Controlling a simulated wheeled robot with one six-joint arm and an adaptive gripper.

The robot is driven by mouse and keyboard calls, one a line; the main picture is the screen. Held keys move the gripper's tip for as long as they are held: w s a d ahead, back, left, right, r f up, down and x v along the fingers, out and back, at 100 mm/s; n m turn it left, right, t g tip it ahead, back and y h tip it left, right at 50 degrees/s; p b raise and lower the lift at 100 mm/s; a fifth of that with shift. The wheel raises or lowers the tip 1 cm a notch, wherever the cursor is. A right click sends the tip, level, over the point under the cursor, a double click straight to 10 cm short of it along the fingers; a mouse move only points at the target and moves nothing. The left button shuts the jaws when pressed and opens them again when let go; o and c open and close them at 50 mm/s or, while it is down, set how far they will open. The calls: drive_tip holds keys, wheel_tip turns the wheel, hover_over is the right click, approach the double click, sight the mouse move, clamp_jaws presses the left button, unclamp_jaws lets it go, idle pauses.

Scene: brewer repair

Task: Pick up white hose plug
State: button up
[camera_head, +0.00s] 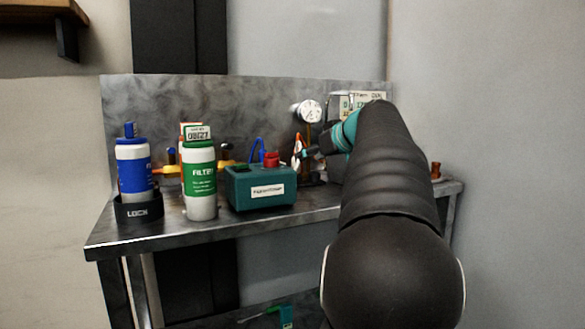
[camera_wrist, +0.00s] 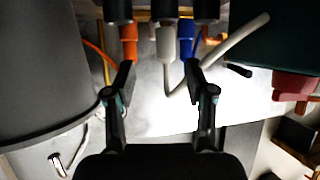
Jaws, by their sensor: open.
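The white hose plug (camera_wrist: 166,45) is in the upper middle of the wrist view, its top end at a dark socket. Its white hose (camera_wrist: 224,47) bends below it and runs up to the right. An orange plug (camera_wrist: 129,45) is on its left and a blue plug (camera_wrist: 186,42) on its right. My gripper (camera_wrist: 158,68) is open and empty, its fingertips spread to either side, just below the white plug. In the head view my gripper (camera_head: 308,154) is small at the back of the bench, and the plug cannot be made out clearly.
A large grey cylinder (camera_wrist: 40,70) is close on the left in the wrist view. A teal box (camera_head: 260,188), a green-labelled filter bottle (camera_head: 200,180) and a blue-labelled bottle (camera_head: 133,170) stand on the metal bench (camera_head: 165,233). A round gauge (camera_head: 310,110) is behind.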

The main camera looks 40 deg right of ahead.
drive_tip(key=shift+a+x, duration=0.15)
drive_tip(key=shift+x, duration=1.5)
drive_tip(key=shift+a+x, duration=0.2)
drive_tip(key=shift+x, duration=1.45)
drive_tip(key=shift+f, duration=0.1)
clamp_jaws()
